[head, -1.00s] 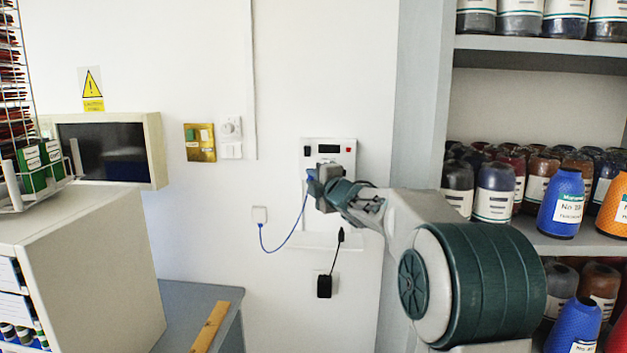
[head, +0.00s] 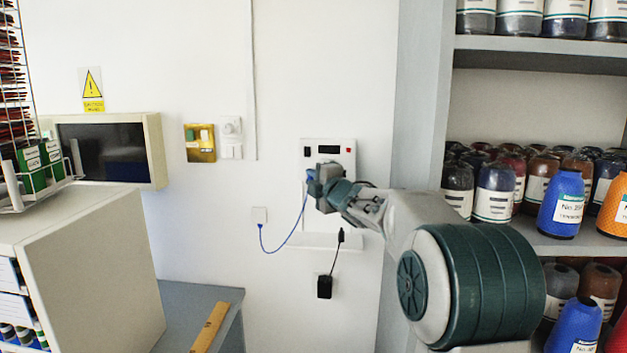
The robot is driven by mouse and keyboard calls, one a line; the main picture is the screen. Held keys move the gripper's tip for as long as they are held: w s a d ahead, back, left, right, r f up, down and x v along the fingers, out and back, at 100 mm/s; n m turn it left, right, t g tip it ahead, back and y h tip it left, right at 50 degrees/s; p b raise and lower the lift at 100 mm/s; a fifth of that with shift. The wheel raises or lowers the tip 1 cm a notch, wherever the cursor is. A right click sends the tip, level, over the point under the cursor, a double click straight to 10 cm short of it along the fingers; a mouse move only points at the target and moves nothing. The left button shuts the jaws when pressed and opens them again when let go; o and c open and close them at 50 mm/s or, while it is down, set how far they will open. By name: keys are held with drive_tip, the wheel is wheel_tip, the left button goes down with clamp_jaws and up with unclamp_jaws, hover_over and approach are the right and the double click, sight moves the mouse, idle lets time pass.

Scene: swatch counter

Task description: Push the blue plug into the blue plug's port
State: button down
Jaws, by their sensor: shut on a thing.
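The blue plug (head: 310,175) shows as a small blue patch at the left side of my gripper (head: 316,180), with a blue cord running down from it to a white wall box (head: 260,215). My gripper is shut on the plug and sits in front of the left part of a white wall panel (head: 344,160). The panel has a dark display and a red button. The blue plug's port is hidden behind my gripper, so I cannot tell whether the plug is touching it or inside it.
A black plug (head: 341,236) with a cord to a black box (head: 324,286) hangs below my gripper. Shelves of jars and thread cones (head: 561,203) stand on the right. A grey cabinet (head: 90,270) and a counter with a wooden ruler (head: 211,326) are at lower left.

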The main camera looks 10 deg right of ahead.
drive_tip(key=shift+w+d, duration=0.15)
drive_tip(key=shift+w, duration=0.35)
drive_tip(key=c, duration=1.3)
unclamp_jaws()
drive_tip(key=shift+s, duration=0.1)
drive_tip(key=s+a+b, duration=0.2)
drive_tip(key=s, duration=0.5)
drive_tip(key=shift+s+f+m+g+h+p, duration=0.65)
drive_tip(key=shift+f+m+g, duration=1.2)
drive_tip(key=shift+f, duration=2.85)
drive_tip(key=shift+s+f+m+g+h+p, duration=0.3)
drive_tip(key=shift+s+f+m+g+h, duration=0.65)
drive_tip(key=shift+f+m, duration=2.7)
drive_tip(key=shift+s+f+m+g+h+p, duration=0.45)
drive_tip(key=shift+f+m+g+h, duration=0.95)
drive_tip(key=shift+f, duration=4.35)
drive_tip(key=shift+n+g+y, duration=0.3)
